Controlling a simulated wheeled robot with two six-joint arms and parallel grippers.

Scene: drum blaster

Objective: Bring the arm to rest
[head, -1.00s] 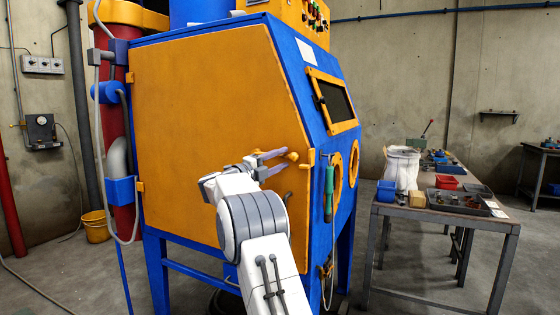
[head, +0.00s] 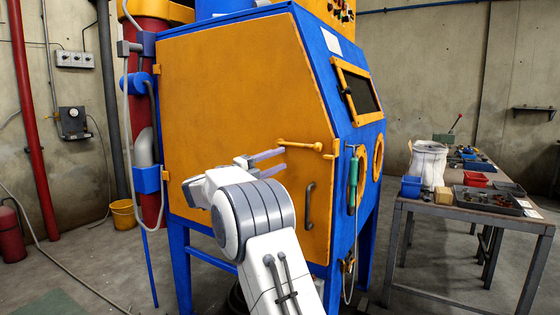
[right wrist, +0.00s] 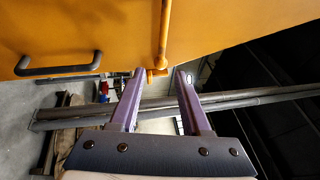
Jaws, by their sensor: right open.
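My right arm reaches up from the bottom of the head view, in front of the blaster cabinet's orange side door (head: 235,95). My right gripper (head: 282,160) is open, with nothing between its purple fingers. It is near the orange latch lever (head: 300,145), with a gap between them. In the right wrist view the open fingers (right wrist: 157,75) point toward the lower end of the orange lever (right wrist: 164,35), and the grey door handle (right wrist: 58,68) is at left. The door looks closed. My left gripper is not in view.
A green-handled tool (head: 353,180) hangs at the cabinet's front corner. A yellow bucket (head: 123,214) and a red extinguisher (head: 10,232) stand on the floor at left.

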